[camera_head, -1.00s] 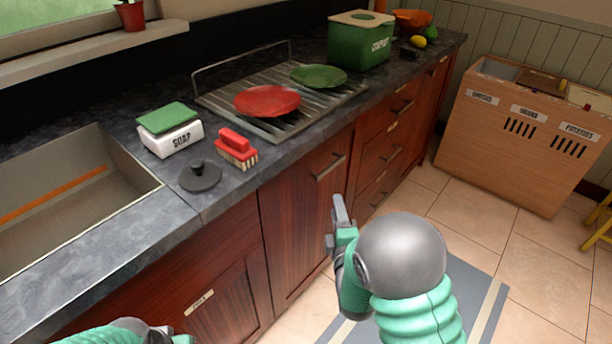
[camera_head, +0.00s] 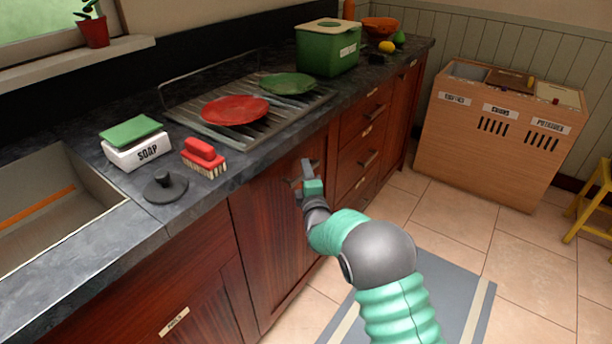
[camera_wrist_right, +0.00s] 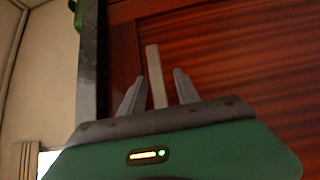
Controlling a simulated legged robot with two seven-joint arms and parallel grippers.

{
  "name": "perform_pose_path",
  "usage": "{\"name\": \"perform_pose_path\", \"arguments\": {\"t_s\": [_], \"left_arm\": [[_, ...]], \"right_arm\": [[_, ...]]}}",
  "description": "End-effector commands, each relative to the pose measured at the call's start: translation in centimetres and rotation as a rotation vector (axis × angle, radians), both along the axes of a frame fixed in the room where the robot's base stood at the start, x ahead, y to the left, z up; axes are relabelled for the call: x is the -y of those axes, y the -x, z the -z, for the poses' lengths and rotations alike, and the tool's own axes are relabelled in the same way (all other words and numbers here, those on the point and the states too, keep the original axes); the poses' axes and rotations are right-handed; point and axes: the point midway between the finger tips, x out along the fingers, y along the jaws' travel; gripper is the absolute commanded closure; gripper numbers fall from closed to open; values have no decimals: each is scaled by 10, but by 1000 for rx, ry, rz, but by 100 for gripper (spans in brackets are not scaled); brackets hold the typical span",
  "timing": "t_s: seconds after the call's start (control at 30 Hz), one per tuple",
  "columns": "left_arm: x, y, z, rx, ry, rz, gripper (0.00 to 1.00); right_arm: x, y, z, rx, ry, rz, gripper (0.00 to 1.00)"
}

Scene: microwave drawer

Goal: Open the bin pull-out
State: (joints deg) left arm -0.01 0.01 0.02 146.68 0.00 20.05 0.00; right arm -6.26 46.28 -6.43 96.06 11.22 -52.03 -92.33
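The pull-out front (camera_head: 272,240) is a dark red wooden panel under the counter, to the right of the sink cabinet, and looks closed. My right gripper (camera_head: 303,178) is at its upper right, at the handle, which is mostly hidden there in the head view. In the right wrist view, the pale handle bar (camera_wrist_right: 156,76) stands between the two grey fingers of my right gripper (camera_wrist_right: 157,92). The fingers are apart, with a visible gap on each side of the bar. My left gripper is out of view.
Drawers (camera_head: 362,150) lie to the right. Tiled floor with a grey mat (camera_head: 455,305) is open in front; a wooden vegetable crate (camera_head: 490,155) stands farther back.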

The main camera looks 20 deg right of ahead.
Motion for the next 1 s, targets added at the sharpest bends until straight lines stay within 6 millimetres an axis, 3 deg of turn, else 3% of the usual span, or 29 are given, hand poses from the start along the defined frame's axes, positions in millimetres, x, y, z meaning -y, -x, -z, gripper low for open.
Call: {"name": "perform_pose_path", "arguments": {"t_s": [0.13, 0.4, 1.0], "left_arm": [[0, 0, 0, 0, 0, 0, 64], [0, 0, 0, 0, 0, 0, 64], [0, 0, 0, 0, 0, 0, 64]], "right_arm": [[0, 0, 0, 0, 0, 0, 64], [0, 0, 0, -1, -1, 0, 100], [2, 1, 2, -3, 1, 4, 100]]}}
